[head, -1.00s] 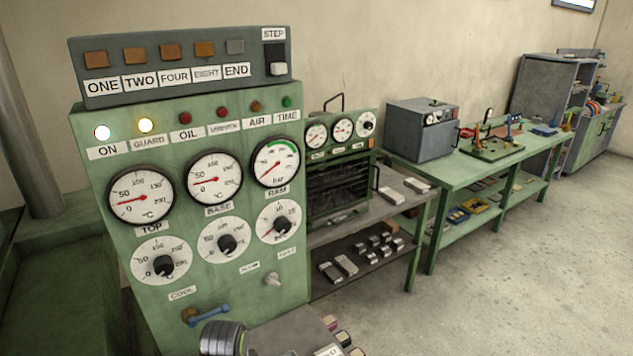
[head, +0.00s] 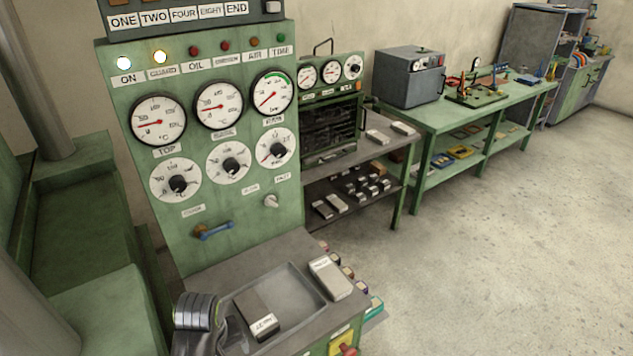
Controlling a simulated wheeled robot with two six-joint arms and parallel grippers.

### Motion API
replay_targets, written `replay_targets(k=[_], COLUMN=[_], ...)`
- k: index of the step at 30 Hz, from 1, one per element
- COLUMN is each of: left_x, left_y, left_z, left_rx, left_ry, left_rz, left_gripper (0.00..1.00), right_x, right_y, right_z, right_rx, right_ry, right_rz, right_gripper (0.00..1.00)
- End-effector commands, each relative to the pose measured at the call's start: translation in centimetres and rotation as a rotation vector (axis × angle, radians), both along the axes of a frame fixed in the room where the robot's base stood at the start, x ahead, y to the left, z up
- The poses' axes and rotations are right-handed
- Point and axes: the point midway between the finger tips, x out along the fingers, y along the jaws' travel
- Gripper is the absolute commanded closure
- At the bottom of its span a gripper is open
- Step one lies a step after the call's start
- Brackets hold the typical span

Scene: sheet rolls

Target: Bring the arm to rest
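A dark, silver-ringed part (head: 196,312), apparently one of my arm links, shows at the bottom left of the head view, beside the grey tray. I cannot tell which arm it belongs to. No gripper fingers are visible, so neither gripper's opening shows. The green control panel (head: 150,235) stands behind it, with the ON and GUARD lamps lit. A blue-handled lever (head: 214,231) sits low on the panel.
A grey tray (head: 300,284) in front of the panel holds a labelled dark block (head: 257,310). A lighter block (head: 330,278) lies by its right edge. A shelf unit (head: 398,215) and a long green bench (head: 480,115) stand behind. The floor (head: 510,250) at right is clear.

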Motion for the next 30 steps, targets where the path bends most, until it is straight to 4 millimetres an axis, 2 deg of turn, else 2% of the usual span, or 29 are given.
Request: replay_targets(k=[8, 15, 21, 29, 30], left_x=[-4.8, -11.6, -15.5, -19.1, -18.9], left_y=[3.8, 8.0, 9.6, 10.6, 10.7], left_z=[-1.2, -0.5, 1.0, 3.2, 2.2], left_rx=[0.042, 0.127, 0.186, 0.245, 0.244], left_ry=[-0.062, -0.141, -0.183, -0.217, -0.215], left_rz=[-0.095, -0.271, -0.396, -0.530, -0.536], left_gripper=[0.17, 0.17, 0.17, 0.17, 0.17], right_x=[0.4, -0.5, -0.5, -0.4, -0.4], right_y=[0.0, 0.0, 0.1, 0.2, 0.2], right_z=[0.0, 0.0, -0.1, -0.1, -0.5], right_rx=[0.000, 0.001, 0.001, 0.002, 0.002], right_ry=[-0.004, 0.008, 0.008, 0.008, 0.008], right_rz=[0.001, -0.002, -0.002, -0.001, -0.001], right_gripper=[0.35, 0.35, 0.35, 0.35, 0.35])
